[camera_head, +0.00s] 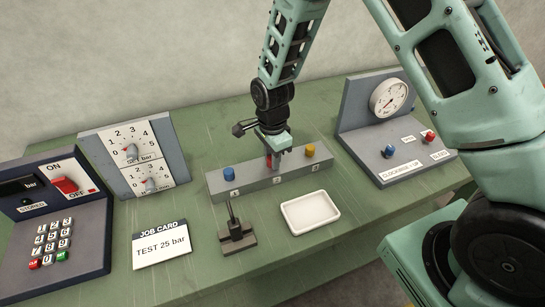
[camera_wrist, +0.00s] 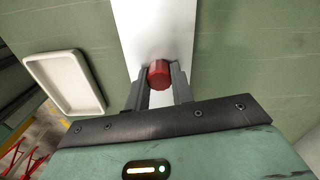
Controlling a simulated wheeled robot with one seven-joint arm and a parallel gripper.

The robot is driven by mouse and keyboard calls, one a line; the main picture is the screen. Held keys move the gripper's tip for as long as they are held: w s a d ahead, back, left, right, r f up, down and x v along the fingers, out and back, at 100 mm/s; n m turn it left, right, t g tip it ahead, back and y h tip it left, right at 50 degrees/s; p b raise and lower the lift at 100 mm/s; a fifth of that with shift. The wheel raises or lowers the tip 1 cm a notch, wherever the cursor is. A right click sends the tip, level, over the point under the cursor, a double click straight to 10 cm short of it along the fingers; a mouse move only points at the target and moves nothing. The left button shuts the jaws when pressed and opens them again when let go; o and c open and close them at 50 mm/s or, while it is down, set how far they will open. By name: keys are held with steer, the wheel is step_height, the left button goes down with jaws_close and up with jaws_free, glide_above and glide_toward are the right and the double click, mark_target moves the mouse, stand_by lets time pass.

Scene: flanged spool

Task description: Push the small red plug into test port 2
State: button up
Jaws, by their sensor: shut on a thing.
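The small red plug (camera_wrist: 159,74) sits between the two fingers of my gripper (camera_wrist: 158,88) in the wrist view. In the head view my gripper (camera_head: 275,160) points down at the middle of the grey port block (camera_head: 240,184), and a bit of red shows at its fingers. A blue plug (camera_head: 229,174) stands on the left of the block and a yellow plug (camera_head: 310,150) on the right. The middle port is hidden behind my gripper and plug. I cannot tell how deep the red plug sits.
A white tray (camera_head: 310,212) and a dark stand with an upright pin (camera_head: 237,236) are in front of the block. A job card (camera_head: 161,244), a dial panel (camera_head: 134,152) and a keypad box (camera_head: 60,235) are left. A gauge panel (camera_head: 385,140) is right.

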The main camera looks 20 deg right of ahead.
steer(key=shift+s+f, duration=0.25)
steer(key=shift+f, duration=0.3)
steer(key=o, duration=1)
steer(key=shift+f, duration=0.15)
steer(key=shift+o, duration=0.2)
steer(key=shift+a+r+b, duration=0.1)
steer(key=shift+r+b, duration=0.25)
steer(key=shift+r, duration=0.25)
step_height(320, 180, up, 18)
steer(key=b, duration=0.2)
steer(key=shift+w+f, duration=0.15)
steer(key=shift+w, duration=0.25)
